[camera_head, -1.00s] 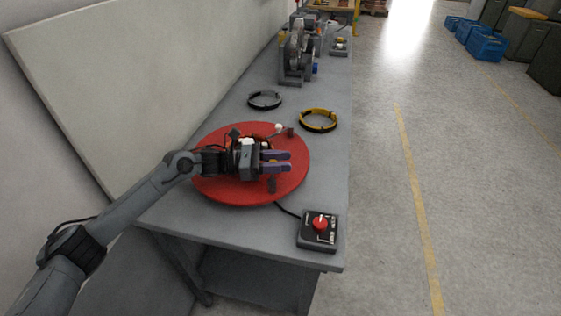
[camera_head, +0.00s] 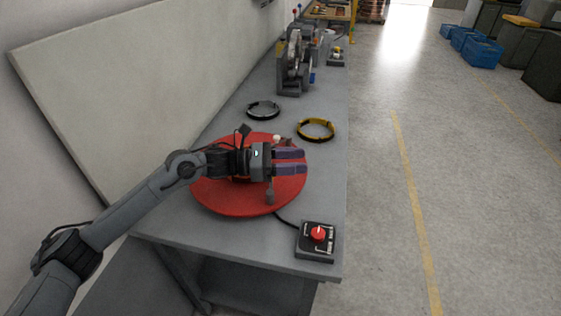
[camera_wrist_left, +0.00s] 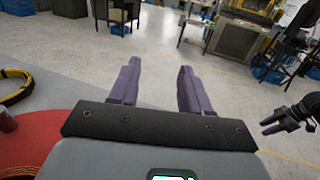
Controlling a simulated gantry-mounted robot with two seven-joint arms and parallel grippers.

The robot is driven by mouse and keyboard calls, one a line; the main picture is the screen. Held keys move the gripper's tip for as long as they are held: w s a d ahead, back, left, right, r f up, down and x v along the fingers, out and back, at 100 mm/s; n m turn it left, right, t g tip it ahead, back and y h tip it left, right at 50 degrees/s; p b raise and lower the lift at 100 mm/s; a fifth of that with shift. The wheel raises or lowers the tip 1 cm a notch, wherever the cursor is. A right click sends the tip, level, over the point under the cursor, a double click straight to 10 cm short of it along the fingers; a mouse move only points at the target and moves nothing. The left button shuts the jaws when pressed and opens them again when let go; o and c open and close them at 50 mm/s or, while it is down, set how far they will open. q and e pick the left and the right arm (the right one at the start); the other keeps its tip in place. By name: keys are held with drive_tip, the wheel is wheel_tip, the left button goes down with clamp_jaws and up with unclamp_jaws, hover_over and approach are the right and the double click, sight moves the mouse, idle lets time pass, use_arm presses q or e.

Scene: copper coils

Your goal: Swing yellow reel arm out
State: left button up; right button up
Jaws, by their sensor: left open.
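My left gripper (camera_head: 304,162) is open and empty, its two purple fingers pointing right over the right edge of a red disc (camera_head: 223,203). In the left wrist view the same fingers (camera_wrist_left: 160,68) stand apart with only floor showing between them. I cannot clearly make out a yellow reel arm. A grey machine with a wheel (camera_head: 295,60) stands farther back on the bench, well beyond my left gripper. My right gripper (camera_wrist_left: 268,125) shows at the right of the left wrist view, clear of the bench; its opening is too small to judge.
A yellow-and-black ring (camera_head: 315,130) and a grey-and-black ring (camera_head: 263,110) lie on the bench (camera_head: 230,245) behind the disc. A control box with a red knob (camera_head: 317,234) sits at the front right. A panel (camera_head: 140,85) stands along the left.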

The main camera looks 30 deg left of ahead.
use_arm(q)
drive_tip(key=s+d+r, duration=0.1)
drive_tip(key=d+r, duration=0.3)
drive_tip(key=d, duration=0.2)
drive_tip(key=shift+d+p, duration=0.3)
drive_tip(key=shift+p, duration=0.05)
